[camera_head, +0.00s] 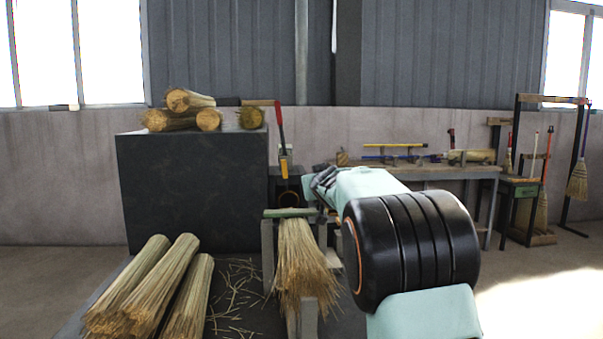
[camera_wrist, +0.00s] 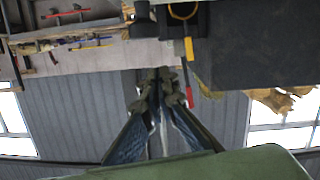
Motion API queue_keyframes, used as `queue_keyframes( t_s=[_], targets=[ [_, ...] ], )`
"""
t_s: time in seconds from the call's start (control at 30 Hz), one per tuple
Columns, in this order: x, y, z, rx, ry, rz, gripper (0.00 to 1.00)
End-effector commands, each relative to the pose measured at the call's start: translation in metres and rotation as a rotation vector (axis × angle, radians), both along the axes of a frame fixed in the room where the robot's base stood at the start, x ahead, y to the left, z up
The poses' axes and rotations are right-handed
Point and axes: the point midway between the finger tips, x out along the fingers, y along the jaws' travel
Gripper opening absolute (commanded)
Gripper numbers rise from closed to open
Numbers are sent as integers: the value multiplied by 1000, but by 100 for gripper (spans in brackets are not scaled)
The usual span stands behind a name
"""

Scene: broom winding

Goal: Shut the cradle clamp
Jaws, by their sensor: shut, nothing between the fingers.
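A bundle of broom straw (camera_head: 300,262) lies in a cradle with grey posts (camera_head: 267,250), its frayed end toward me. A green bar (camera_head: 290,212) lies across the top of the bundle; I cannot tell whether it is fastened. Behind it a red-handled lever (camera_head: 280,128) stands upright over a yellow part (camera_head: 285,165) and a dark round opening. The lever also shows upside down in the wrist view (camera_wrist: 189,95). My gripper (camera_head: 322,179) is shut and empty, just behind and above the bar's right end. Its fingertips show together in the wrist view (camera_wrist: 160,75).
Several straw bundles (camera_head: 150,285) lie at the front left beside loose straws. A dark block (camera_head: 190,190) carrying cut rolls (camera_head: 190,100) stands at the back left. A workbench (camera_head: 430,172) with tools stands behind my arm. A broom rack (camera_head: 550,99) is far right.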

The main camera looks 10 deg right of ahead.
Motion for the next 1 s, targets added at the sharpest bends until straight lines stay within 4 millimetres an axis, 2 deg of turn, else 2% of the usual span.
queue_keyframes(
  t_s=[0.13, 0.4, 1.0],
  targets=[
    [0, -14, -13, 95, -1, -3, 0],
    [-1, -21, -30, 199, -5, -1, 0],
    [-1, -22, -37, 228, -4, 1, 0]
  ],
)
